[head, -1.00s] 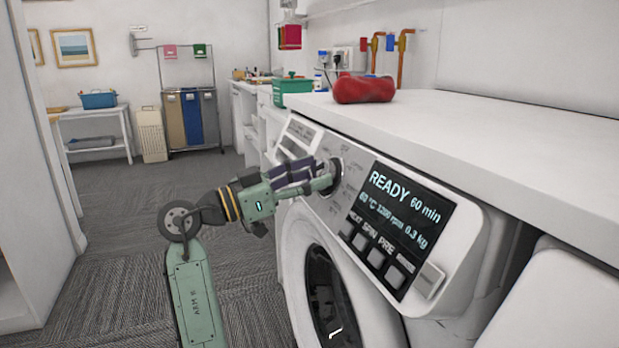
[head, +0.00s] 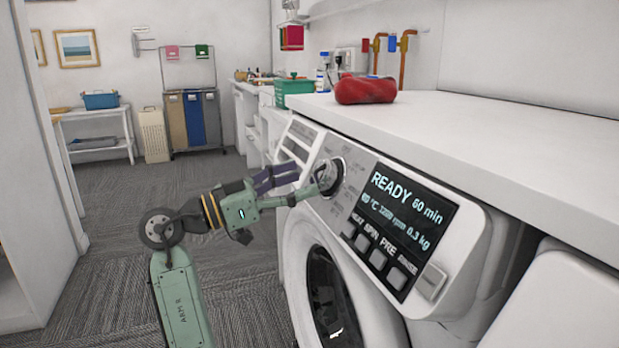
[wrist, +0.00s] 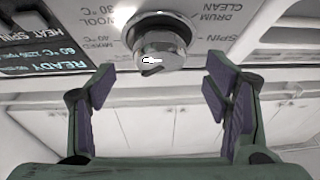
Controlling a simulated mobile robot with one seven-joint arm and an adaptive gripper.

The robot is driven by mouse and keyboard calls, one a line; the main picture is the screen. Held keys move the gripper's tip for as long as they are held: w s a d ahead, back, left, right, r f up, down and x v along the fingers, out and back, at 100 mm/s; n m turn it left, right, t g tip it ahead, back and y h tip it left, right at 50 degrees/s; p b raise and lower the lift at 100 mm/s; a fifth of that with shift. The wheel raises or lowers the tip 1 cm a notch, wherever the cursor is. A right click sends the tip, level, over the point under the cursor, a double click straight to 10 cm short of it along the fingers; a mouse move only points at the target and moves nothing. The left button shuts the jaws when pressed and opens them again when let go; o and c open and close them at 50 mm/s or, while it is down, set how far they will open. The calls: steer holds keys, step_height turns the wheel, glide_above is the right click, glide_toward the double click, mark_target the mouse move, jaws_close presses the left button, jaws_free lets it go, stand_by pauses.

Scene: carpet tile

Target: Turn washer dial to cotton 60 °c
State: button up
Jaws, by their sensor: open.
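The washer dial (head: 331,176) is a round silver knob on the slanted control panel of the white washer (head: 465,235). In the wrist view the dial (wrist: 159,50) shows a small pale mark on its face, with printed programme names around it. My gripper (head: 305,183) is open beside the panel. In the wrist view its two purple-padded fingertips (wrist: 160,75) stand apart, left and right, with the dial ahead between them and not touching it. The display (head: 405,230) reads READY, 60 min, 60 °C, 0.3 kg. The dial's exact setting cannot be read.
A white countertop (head: 480,140) runs above the washer, with a red bundle (head: 365,89) on it. A green box (head: 293,92) and bottle stand farther back. Sorting bins (head: 193,118) stand at the far wall. The carpeted floor to the left is open.

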steer(key=v, duration=0.8)
steer(key=shift+s+a, duration=0.15)
steer(key=shift+a, duration=0.2)
steer(key=shift+f, duration=0.1)
